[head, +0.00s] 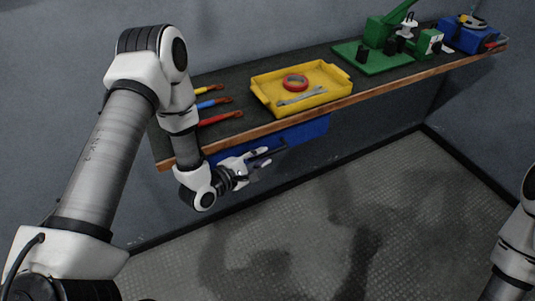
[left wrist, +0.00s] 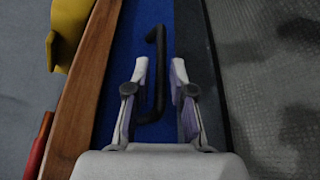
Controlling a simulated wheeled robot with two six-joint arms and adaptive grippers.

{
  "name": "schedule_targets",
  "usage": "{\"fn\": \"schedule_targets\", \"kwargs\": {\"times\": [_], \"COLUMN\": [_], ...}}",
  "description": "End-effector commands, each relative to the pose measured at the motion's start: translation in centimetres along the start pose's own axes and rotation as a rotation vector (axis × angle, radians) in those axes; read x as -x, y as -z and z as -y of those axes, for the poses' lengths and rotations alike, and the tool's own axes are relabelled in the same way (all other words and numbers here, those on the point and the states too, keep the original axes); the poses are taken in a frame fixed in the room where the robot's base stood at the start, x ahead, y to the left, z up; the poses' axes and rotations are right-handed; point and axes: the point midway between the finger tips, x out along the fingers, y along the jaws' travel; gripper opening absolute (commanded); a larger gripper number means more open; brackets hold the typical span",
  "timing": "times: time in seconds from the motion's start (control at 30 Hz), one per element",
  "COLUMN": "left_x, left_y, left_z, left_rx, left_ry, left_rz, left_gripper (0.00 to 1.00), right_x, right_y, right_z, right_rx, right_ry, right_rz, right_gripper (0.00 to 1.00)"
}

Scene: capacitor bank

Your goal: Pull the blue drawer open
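The blue drawer (head: 311,130) sits under the front edge of the workbench and looks shut. Its blue front (left wrist: 127,55) fills a band in the left wrist view, with a black bar handle (left wrist: 160,75) on it. My left gripper (head: 268,161) is in front of the drawer, partly covering it. In the left wrist view its two fingers (left wrist: 160,72) are apart, one on each side of the handle, with gaps visible. I cannot tell whether the fingertips reach as deep as the bar. My right gripper is out of view.
The workbench's wooden edge (head: 355,98) overhangs the drawer. On top are a yellow tray (head: 330,97) with red tape and a wrench, several coloured-handled tools (head: 222,118), a green press (head: 377,58) and a blue box (head: 466,38). The floor (head: 370,215) in front is clear.

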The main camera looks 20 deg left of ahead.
Motion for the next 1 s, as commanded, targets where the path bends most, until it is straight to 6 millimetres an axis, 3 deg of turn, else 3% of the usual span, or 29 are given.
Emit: {"fn": "schedule_targets", "kwargs": {"times": [0.1,0.23,0.43,0.47,0.5,0.53,1.0], "left_x": [-2.0,-3.0,-3.0,-3.0,-3.0,-3.0,-2.8], "left_y": [-0.1,0.0,0.0,0.0,0.0,0.0,-0.6], "left_z": [0.0,0.0,0.1,0.1,0.1,0.1,0.8], "left_rx": [-0.003,0.000,0.001,0.001,0.001,0.001,0.001], "left_ry": [0.002,0.002,0.002,0.002,0.002,0.002,0.006], "left_rz": [0.001,0.000,-0.002,-0.002,-0.002,-0.002,-0.002], "left_gripper": [0.23,0.23,0.23,0.15,0.01,0.00,0.00], "right_x": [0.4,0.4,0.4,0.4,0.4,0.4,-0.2], "right_y": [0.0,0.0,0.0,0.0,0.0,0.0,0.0], "right_z": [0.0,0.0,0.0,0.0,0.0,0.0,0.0], "right_rx": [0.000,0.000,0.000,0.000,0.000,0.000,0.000], "right_ry": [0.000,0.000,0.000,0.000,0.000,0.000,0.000], "right_rz": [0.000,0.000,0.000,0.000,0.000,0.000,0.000], "right_gripper": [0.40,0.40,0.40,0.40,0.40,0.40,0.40]}}
